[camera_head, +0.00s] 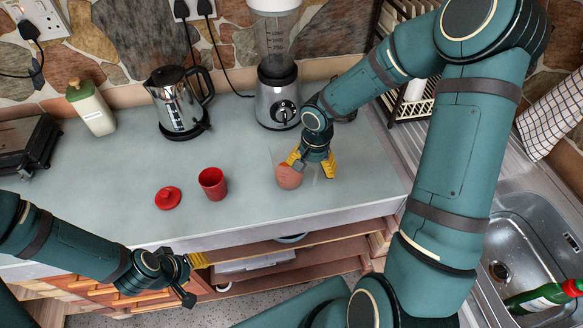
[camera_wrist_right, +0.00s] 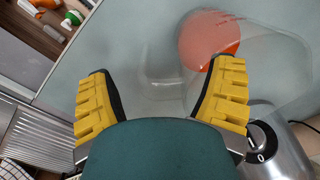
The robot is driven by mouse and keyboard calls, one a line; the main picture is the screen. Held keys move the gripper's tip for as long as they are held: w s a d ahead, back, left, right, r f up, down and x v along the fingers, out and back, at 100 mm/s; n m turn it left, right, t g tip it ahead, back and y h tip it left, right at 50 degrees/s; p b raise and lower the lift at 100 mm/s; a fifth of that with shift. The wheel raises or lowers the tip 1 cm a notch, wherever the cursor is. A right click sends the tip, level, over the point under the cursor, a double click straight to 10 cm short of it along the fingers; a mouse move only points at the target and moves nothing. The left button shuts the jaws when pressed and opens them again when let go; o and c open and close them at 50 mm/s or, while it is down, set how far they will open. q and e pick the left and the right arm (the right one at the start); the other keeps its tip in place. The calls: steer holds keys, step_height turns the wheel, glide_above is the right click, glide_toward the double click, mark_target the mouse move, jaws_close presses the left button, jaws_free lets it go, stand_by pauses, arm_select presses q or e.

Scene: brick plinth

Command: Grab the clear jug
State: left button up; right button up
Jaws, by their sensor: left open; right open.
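The clear jug (camera_head: 288,175) stands on the worktop in the head view, with something orange-red in its lower part. In the right wrist view the jug (camera_wrist_right: 270,55) is see-through, and its clear handle lies in the space between my fingers. My right gripper (camera_head: 311,163) is open at the jug's right side; its yellow fingers also show in the wrist view (camera_wrist_right: 167,75). I cannot tell whether either finger touches the jug. My left gripper (camera_head: 193,280) is open and empty, in front of the worktop's front edge and far from the jug.
A red cup (camera_head: 212,184) and a red lid (camera_head: 168,198) are left of the jug. A kettle (camera_head: 178,105), a blender (camera_head: 278,97) and a pale green bottle (camera_head: 91,108) stand behind. The sink (camera_head: 530,240) is at right. Worktop (camera_head: 120,170) at left is clear.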

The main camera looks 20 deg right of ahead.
steer(key=shift+f, duration=0.1)
steer(key=c, duration=1.4)
